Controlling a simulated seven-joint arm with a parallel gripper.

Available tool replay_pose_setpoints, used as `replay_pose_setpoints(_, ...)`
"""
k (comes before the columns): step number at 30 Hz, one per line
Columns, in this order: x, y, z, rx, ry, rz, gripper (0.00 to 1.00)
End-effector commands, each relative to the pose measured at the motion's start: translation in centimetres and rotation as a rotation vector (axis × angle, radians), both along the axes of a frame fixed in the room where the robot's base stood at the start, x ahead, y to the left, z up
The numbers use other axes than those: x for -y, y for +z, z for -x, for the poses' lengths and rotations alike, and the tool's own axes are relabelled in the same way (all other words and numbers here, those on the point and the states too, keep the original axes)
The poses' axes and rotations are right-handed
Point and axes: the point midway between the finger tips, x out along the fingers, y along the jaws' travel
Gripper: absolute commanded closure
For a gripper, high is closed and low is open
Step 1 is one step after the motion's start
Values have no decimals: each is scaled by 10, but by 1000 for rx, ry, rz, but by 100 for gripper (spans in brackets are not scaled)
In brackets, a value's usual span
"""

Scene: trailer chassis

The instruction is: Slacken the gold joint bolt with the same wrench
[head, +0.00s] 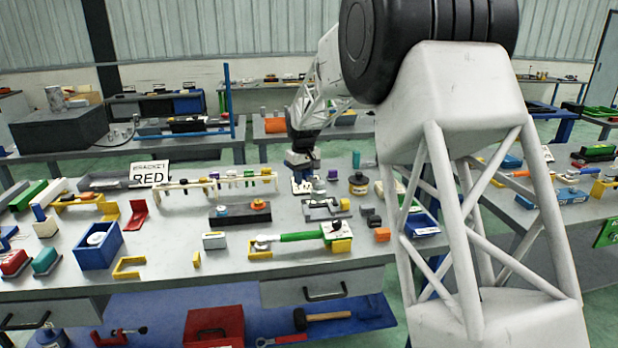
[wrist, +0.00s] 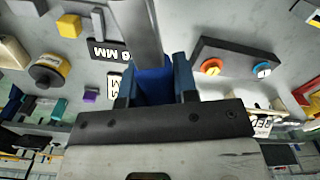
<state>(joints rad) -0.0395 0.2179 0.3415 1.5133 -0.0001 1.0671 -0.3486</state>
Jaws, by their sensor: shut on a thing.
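In the wrist view my gripper (wrist: 157,80) is shut on a tool with a blue handle (wrist: 154,84). Its grey metal shank (wrist: 138,30) runs away toward the top edge of that view; its far end is out of frame, so I cannot confirm that it is a wrench. I cannot pick out the gold joint bolt with certainty in either view.
A dark block with orange and blue rings (head: 240,213) lies in front of my gripper. A green-handled tool (head: 302,236) lies nearer the front edge. A dark jar with a yellow band (head: 357,184) stands to the right. A blue box (head: 100,250) stands at left.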

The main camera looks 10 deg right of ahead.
Motion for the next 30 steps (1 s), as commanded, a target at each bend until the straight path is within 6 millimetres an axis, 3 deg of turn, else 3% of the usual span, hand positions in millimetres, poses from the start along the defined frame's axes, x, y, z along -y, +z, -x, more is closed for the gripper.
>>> replay_pose_setpoints(30,-112,-20,-24,0,1207,1,100)
